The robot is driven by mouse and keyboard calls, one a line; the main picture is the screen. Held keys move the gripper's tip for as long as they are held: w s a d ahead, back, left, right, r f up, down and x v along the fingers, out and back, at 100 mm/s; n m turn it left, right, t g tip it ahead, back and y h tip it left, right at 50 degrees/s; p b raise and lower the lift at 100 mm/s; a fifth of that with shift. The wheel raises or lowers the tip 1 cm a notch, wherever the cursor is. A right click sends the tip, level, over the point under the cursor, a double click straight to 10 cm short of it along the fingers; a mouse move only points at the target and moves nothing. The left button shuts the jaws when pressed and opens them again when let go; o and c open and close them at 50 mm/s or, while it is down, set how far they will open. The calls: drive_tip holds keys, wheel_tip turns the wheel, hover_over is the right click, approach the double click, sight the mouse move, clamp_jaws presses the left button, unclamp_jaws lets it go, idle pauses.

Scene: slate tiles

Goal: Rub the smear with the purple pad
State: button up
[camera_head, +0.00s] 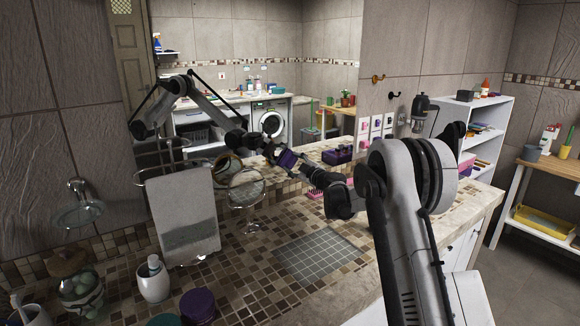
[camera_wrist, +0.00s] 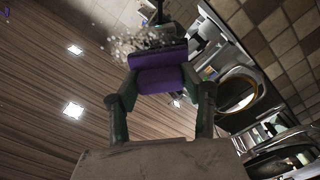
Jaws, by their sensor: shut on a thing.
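My gripper (camera_head: 285,159) is shut on the purple pad (camera_head: 288,160) and holds it up in front of the wall mirror (camera_head: 340,60). In the wrist view, the pad (camera_wrist: 162,78) sits between the two green fingers. A pale, speckled grey-white smear (camera_wrist: 125,44) shows just beyond the pad's upper edge, seemingly on the mirror. The pad hides part of it. I cannot tell whether the pad touches the mirror. I cannot make out the smear in the head view.
A round stand mirror (camera_head: 246,190) and a rack with a grey towel (camera_head: 185,210) stand left of my gripper. A white bottle (camera_head: 153,280), glass jar (camera_head: 78,285) and purple-lidded tub (camera_head: 198,305) stand in front. A grey tiled patch (camera_head: 320,257) on the counter is clear.

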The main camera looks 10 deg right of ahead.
drive_tip(key=w+d+b, duration=0.2)
drive_tip(key=w+d, duration=0.1)
drive_tip(key=d, duration=0.5)
drive_tip(key=shift+w, duration=0.4)
idle(0.5)
drive_tip(key=shift+s+a+b, duration=0.55)
drive_tip(key=shift+s+a, duration=0.2)
drive_tip(key=shift+a, duration=0.85)
drive_tip(key=shift+s+a+b, duration=0.55)
drive_tip(key=shift+s+a, duration=0.2)
drive_tip(key=shift+a, duration=0.9)
drive_tip(key=shift+s+a+b, duration=0.55)
drive_tip(key=shift+s+a, duration=0.2)
drive_tip(key=shift+a, duration=0.85)
drive_tip(key=shift+d, duration=0.1)
